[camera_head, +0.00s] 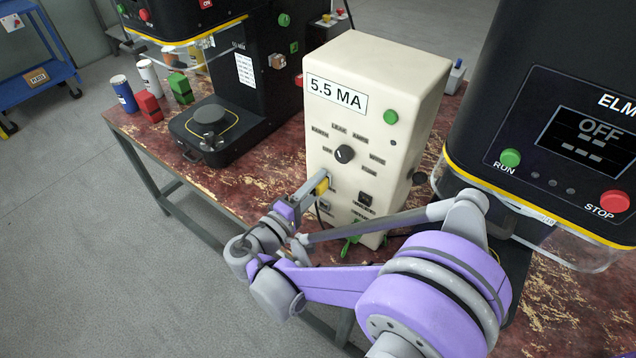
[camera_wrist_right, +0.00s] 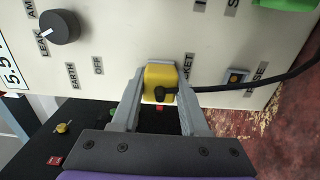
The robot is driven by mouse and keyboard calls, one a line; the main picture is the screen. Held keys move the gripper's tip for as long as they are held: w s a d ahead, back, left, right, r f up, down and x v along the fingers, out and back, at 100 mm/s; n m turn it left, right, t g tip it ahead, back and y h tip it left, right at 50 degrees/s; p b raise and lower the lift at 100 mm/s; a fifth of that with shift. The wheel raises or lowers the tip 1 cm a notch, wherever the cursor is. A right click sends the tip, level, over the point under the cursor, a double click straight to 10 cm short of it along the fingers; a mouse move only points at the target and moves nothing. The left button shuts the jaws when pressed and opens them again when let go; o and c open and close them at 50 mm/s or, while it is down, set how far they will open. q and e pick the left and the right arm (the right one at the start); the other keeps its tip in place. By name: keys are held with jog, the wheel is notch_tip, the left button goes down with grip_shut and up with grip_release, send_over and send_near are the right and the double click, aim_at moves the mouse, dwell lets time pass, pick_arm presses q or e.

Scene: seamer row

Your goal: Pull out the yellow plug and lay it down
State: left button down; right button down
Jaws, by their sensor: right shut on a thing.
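The yellow plug (camera_head: 322,186) is at the front face of the cream tester box (camera_head: 400,80), which is labelled 5.5 MA. My right gripper (camera_head: 318,182) is shut on the plug. In the right wrist view the yellow plug (camera_wrist_right: 160,82) sits between the two fingers of my right gripper (camera_wrist_right: 160,92), against the panel at the SOCKET label. A black cable runs from the plug to the right in that view. Whether its pins are still inside the socket is hidden. My left gripper is not in view.
The tester stands on a worn red-brown table (camera_head: 250,185). A black seamer with an OFF screen (camera_head: 590,140) stands close on the right, another machine (camera_head: 210,125) on the left. Blue, white, red and green items stand at the table's left end. Some tabletop left of the tester is bare.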

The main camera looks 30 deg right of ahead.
jog(key=shift+a, duration=0.1)
jog(key=shift+v, duration=2.9)
